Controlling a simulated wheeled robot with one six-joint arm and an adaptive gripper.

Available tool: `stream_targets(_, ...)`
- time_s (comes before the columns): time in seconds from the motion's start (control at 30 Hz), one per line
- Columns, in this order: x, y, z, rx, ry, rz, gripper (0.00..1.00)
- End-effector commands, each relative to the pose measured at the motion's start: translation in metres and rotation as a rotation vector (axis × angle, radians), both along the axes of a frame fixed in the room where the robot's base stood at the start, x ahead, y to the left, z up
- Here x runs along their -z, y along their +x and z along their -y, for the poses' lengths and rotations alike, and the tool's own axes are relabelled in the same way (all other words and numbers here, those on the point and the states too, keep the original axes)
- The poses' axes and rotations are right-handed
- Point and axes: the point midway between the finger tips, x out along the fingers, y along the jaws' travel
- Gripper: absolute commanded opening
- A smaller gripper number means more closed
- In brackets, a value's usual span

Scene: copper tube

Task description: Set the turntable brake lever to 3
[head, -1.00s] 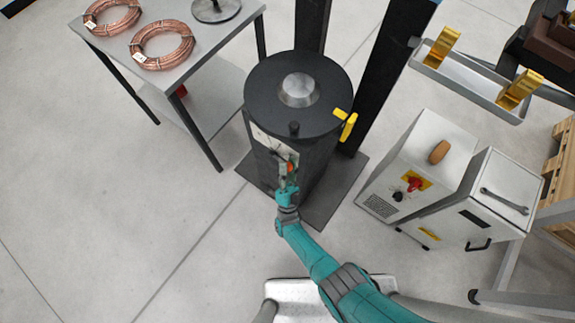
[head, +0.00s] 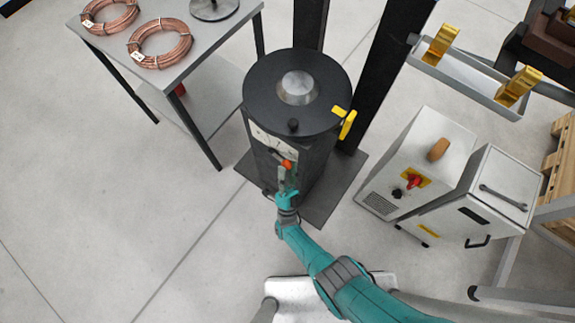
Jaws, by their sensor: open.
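The turntable is a black drum with a round dark top (head: 262,82) and a metal hub. On its front side is a pale scale plate (head: 262,138); its numbers are too small to read. The brake lever (head: 287,163) has an orange-red knob and sits at the lower right of the plate. My gripper (head: 283,175) is open just below the knob, its fingers pointing up toward it. I cannot tell whether the fingers touch the knob. The gripper hides part of the drum's lower front.
A yellow clamp-like part (head: 347,124) sticks out at the drum's right rim. A grey table (head: 205,55) with copper coils (head: 160,45) stands at the upper left. A white cabinet (head: 425,150) with a red switch stands to the right. The floor at left is clear.

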Motion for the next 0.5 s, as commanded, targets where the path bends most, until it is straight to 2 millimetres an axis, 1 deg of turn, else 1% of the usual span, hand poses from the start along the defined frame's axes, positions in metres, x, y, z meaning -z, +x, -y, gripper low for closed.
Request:
stream_targets(0.33, 0.009, -0.009, -0.001, -0.001, 0.000, -0.001, 0.47)
stream_targets(0.5, 0.009, -0.019, -0.001, -0.001, 0.001, 0.001, 0.47)
